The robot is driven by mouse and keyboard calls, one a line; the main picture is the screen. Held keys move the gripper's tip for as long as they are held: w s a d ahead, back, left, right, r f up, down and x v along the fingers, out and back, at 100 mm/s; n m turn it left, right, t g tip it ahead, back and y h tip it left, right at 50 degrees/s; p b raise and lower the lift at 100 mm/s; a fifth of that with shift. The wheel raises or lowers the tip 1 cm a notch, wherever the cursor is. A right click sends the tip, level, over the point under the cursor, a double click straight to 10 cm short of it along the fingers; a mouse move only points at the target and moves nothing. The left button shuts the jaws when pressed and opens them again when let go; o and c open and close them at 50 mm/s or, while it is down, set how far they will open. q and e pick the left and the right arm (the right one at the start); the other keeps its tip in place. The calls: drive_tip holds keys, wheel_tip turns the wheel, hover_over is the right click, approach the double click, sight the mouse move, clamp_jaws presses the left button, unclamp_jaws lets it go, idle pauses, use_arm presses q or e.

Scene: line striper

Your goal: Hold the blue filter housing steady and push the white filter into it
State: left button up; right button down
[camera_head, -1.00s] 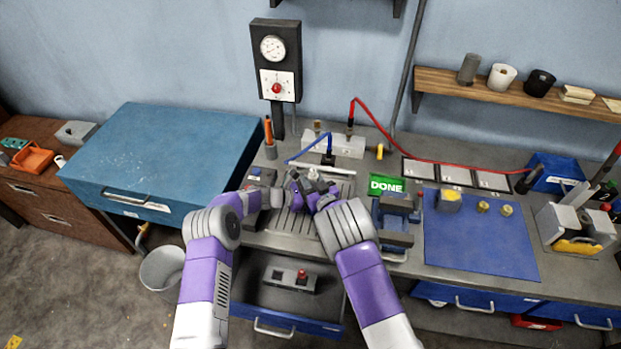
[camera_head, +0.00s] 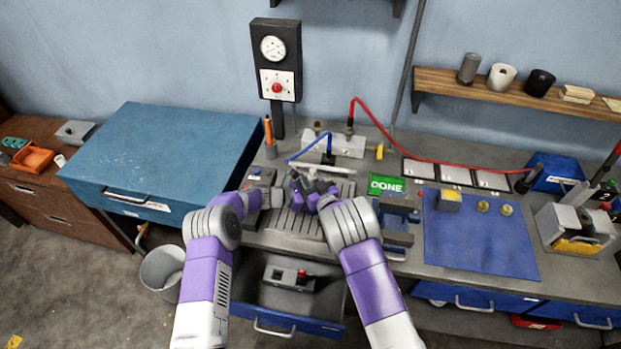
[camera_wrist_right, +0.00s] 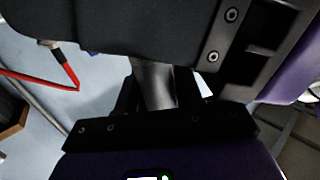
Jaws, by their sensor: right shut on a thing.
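My right gripper (camera_head: 305,187) is over the ribbed grey tray (camera_head: 297,222) on the bench. It is shut on a grey, round-sided piece (camera_wrist_right: 155,84), which shows between the fingers in the right wrist view. I cannot tell whether this is the white filter or part of the housing. My left gripper (camera_head: 268,197) is just left of the right one, low over the same tray. Its fingers are too small and dark to judge. I cannot make out the blue filter housing or the white filter for certain. A white tube (camera_head: 325,169) lies behind the grippers.
A green DONE sign (camera_head: 386,185) and a blue-grey fixture (camera_head: 397,226) stand right of my grippers. A blue hose (camera_head: 308,150) and red hose (camera_head: 415,158) run behind them. A blue mat (camera_head: 480,245) lies further right. An open drawer (camera_head: 270,318) is below.

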use_arm(q)
drive_tip(key=shift+d+r, duration=0.1)
use_arm(e)
drive_tip(key=shift+s+f, duration=0.15)
drive_tip(key=shift+f, duration=0.25)
drive_tip(key=shift+r, duration=0.15)
drive_tip(key=shift+r, duration=0.25)
drive_tip(key=shift+r, duration=0.15)
idle(0.6)
drive_tip(key=shift+f, duration=0.6)
idle(0.9)
drive_tip(key=shift+r, duration=0.4)
drive_tip(key=shift+c, duration=1.7)
unclamp_jaws()
drive_tip(key=shift+r, duration=0.2)
drive_tip(key=v, duration=0.6)
drive_tip(key=shift+s+d, duration=0.2)
drive_tip(key=shift+s, duration=0.15)
